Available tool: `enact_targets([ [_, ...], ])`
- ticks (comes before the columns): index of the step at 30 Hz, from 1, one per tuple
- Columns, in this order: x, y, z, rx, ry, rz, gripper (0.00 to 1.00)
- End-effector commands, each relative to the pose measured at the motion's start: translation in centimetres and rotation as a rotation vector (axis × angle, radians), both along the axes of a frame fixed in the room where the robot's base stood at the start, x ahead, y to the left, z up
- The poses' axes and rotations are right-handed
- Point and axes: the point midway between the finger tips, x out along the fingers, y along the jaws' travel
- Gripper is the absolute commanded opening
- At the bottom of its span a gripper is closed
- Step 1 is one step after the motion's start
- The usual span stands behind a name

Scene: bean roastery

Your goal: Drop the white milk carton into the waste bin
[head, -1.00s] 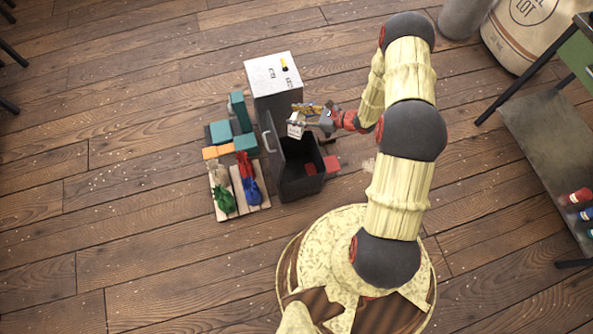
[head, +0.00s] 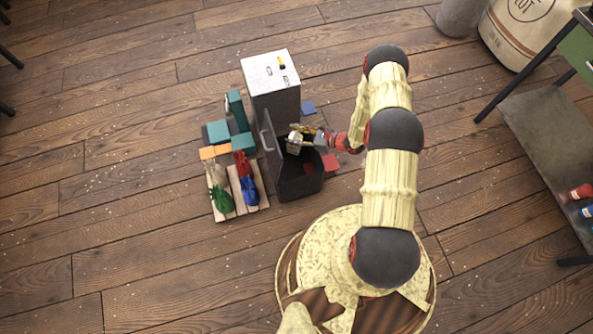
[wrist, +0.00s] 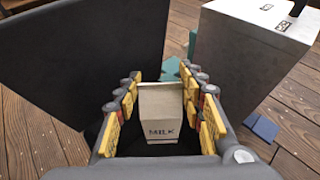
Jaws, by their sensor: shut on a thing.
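The white milk carton (wrist: 160,112) is between my gripper's fingers, with the word MILK facing the wrist camera. My gripper (head: 300,137) is shut on it. In the head view the carton (head: 294,143) shows small and pale at the fingertips. The waste bin (head: 300,183) is dark and open at the top, with its lid (head: 271,135) raised on the left. The carton is over the far part of the bin's opening in the head view. In the wrist view the raised lid (wrist: 95,55) stands to the left of the carton.
A grey cabinet with a white top (head: 271,71) stands just behind the bin. A pallet (head: 240,202) with coloured bags and several teal boxes (head: 218,131) lie left of the bin. A shelf table (head: 552,140) stands at the far right.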

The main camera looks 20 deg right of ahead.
Motion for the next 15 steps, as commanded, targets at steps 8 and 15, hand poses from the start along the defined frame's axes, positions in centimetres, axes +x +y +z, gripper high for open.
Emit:
enact_targets([
  [8,0.0,0.0,-2.7,0.000,0.000,0.000,0.20],
  [15,0.0,0.0,-2.7,0.000,0.000,0.000,0.20],
])
